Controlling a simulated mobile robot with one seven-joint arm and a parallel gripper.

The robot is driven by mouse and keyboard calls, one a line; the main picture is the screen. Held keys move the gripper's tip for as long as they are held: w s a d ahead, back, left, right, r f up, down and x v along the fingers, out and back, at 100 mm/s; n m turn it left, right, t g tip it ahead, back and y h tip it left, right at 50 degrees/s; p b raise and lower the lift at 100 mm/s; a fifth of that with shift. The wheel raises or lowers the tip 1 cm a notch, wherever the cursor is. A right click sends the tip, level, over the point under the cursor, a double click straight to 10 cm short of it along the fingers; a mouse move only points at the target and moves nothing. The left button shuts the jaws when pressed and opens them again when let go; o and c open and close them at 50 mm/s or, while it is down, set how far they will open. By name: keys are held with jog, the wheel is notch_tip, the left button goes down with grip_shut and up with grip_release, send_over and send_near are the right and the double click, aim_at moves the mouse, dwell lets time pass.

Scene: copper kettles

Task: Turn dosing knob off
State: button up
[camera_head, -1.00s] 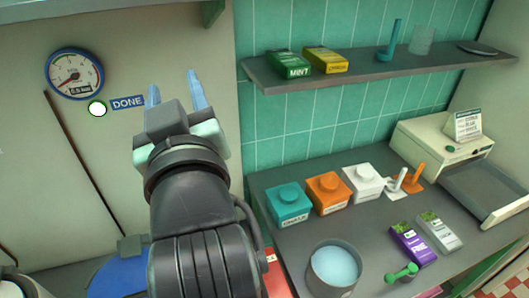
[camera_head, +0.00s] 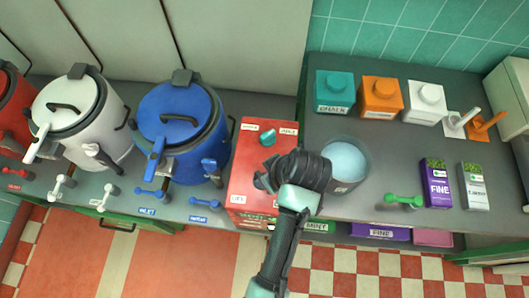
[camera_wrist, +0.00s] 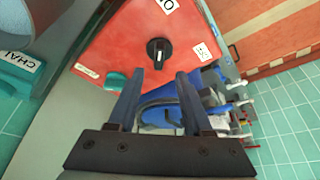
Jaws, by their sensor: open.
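A red control box (camera_head: 258,150) stands on the counter between the blue kettle and a bowl. A teal knob (camera_head: 267,137) sits on it between two small white labels. In the wrist view the red box (camera_wrist: 118,40) shows a black knob (camera_wrist: 159,53) with a light pointer mark, and the teal knob (camera_wrist: 116,80) beyond my left finger. I cannot read which knob is for dosing. My gripper (camera_wrist: 160,74) is open and empty, its fingertips framing the space just below the black knob, apart from it. In the head view my arm hides the fingers and part of the box.
Blue (camera_head: 180,105) and white (camera_head: 80,120) kettles with levers stand left of the box. A bowl of pale blue contents (camera_head: 345,160) is close on its right. Teal (camera_head: 335,92), orange (camera_head: 381,97) and white (camera_head: 425,101) canisters stand behind.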

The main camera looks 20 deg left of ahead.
jog(key=shift+x, duration=3.2)
jog(key=shift+w, duration=0.1)
grip_shut()
